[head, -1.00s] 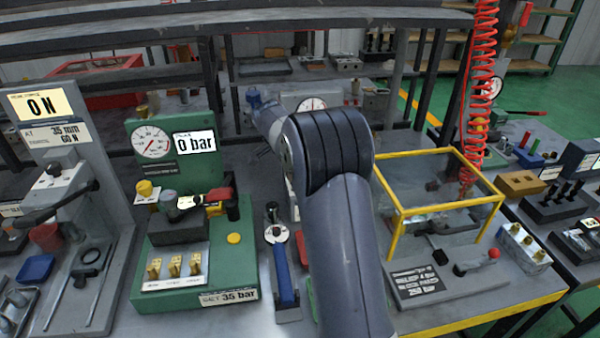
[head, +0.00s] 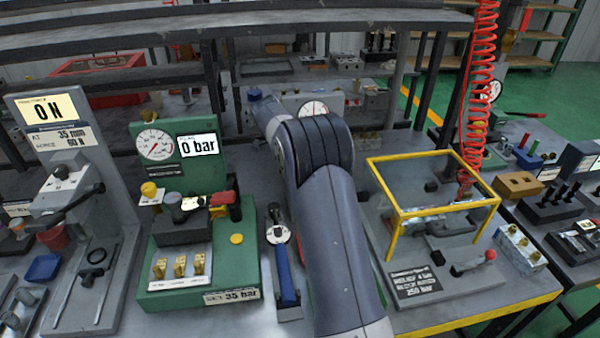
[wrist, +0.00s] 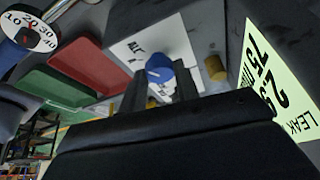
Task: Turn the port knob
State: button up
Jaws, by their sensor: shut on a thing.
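In the wrist view a blue knob (wrist: 160,68) stands out from a block with a white lettered plate (wrist: 150,40). My gripper (wrist: 160,78) is around the blue knob, with one dark finger on each side, shut on it. The dark body of my gripper hides the lower part of the view. In the head view my arm covers the gripper and the knob, so neither shows there. I cannot read a port name on the plate.
Near the gripper in the wrist view are a red tray (wrist: 88,70), a green tray (wrist: 62,90), a dial gauge (wrist: 28,30), a brass fitting (wrist: 215,68) and a leak readout (wrist: 272,85). In the head view a yellow-framed guard (head: 398,225) stands right of my arm.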

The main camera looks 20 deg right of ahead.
dwell(0.3)
jog(key=o, duration=1)
jog(key=shift+r, duration=0.1)
jog(key=v, duration=1)
jog(key=shift+w+a+r, duration=0.1)
jog(key=shift+r, duration=0.25)
jog(key=x, duration=1.1)
jog(key=shift+f, duration=0.1)
jog(key=shift+a, duration=0.1)
